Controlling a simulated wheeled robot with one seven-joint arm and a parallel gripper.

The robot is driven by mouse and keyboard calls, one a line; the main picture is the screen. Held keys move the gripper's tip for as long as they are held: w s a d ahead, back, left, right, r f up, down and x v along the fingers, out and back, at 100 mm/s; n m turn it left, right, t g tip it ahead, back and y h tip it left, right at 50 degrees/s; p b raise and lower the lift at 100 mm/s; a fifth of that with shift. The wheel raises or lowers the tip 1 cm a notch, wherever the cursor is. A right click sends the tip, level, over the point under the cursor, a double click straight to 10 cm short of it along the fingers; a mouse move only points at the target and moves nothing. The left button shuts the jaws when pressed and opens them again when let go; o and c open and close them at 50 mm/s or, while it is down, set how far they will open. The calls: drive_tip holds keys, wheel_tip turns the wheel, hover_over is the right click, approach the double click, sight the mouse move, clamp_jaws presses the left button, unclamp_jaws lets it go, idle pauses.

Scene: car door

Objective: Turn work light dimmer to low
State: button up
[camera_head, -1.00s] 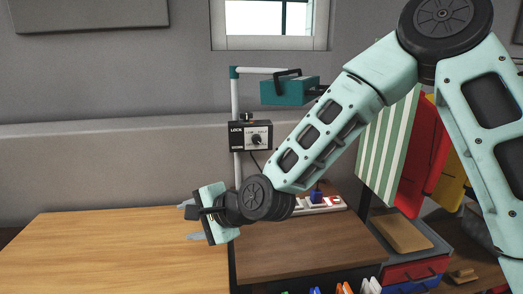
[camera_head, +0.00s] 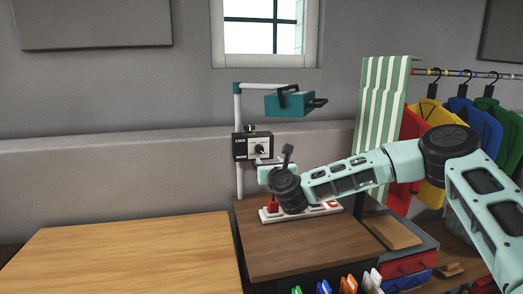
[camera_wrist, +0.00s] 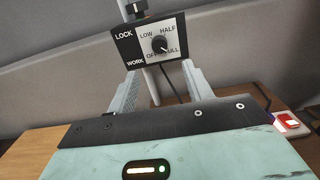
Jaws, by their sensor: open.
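The dimmer box (camera_head: 240,148) is a black box with a white face, fixed to a white post at the back of the bench. Its round black dimmer knob (camera_head: 259,149) also shows in the wrist view (camera_wrist: 159,45). LOW, HALF, OFF and FULL are printed around the knob, and its pale mark seems to point down right toward FULL. LOCK and WORK are printed at the left, and a black knob (camera_wrist: 138,8) sits on top of the box. My gripper (camera_wrist: 160,72) is open and empty, its grey fingers spread just below and in front of the box.
The teal work light (camera_head: 288,104) hangs above the box from the white post (camera_head: 238,105). A power strip (camera_head: 325,208) with a red plug (camera_head: 272,204) lies below my wrist. A dark cord runs down from the box. The light wooden tabletop (camera_head: 130,255) at left is clear.

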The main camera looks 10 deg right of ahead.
sight(260, 150)
drive_tip(key=w+p, duration=0.2)
drive_tip(key=w, duration=0.9)
drive_tip(key=shift+w+a+p, duration=0.1)
drive_tip(key=shift+w+p, duration=0.2)
drive_tip(key=shift+w, duration=0.1)
drive_tip(key=c, duration=1)
